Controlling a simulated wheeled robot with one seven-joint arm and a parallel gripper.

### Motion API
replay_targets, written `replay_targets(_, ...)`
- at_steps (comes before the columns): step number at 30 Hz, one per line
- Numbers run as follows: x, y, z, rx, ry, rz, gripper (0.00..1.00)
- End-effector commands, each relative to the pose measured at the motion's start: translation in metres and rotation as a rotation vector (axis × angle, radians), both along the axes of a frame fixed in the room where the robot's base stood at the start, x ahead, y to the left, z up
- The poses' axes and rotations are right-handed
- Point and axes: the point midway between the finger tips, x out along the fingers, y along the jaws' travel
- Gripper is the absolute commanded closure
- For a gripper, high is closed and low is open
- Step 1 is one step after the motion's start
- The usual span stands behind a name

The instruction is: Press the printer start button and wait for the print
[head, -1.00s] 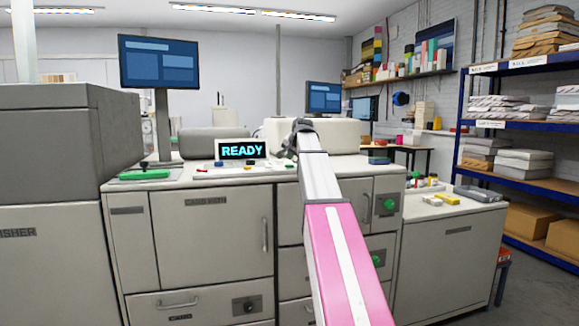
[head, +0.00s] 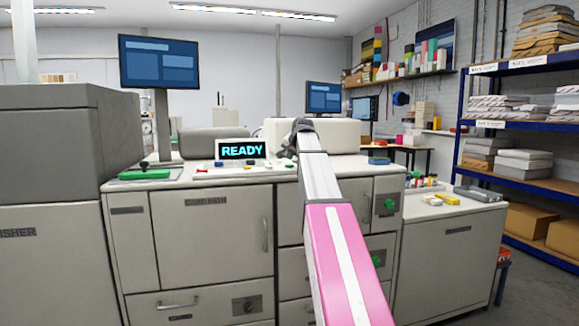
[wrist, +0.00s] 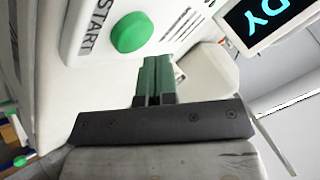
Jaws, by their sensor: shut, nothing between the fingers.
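The round green start button (wrist: 131,32) sits on a white panel beside the printed word START (wrist: 88,33) in the wrist view. My gripper (wrist: 157,64) has its two green fingers shut together with nothing between them. In the wrist picture the fingertips are close to the button, just below and right of it, with a small gap showing. The printer's display reads READY in the head view (head: 241,149), and its corner shows in the wrist view (wrist: 254,20). In the head view my arm reaches over the counter, and I cannot make out the start button or the fingertips there.
A monitor (head: 158,62) stands on a post at the left of the counter. Small coloured items lie in front of the display. A grey machine (head: 62,130) stands at the left. A blue shelf rack (head: 513,124) with paper stacks is at the right, with open floor before it.

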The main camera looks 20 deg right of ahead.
Motion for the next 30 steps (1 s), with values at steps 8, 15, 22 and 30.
replay_targets(8, 0.0, 0.0, -0.003, 0.0, 0.0, 0.0, 1.0)
replay_targets(15, 0.0, 0.0, -0.009, 0.0, 0.0, 0.0, 1.0)
replay_targets(22, 0.0, 0.0, -0.008, 0.0, 0.0, 0.0, 1.0)
replay_targets(30, 0.0, 0.0, -0.01, 0.0, 0.0, 0.0, 1.0)
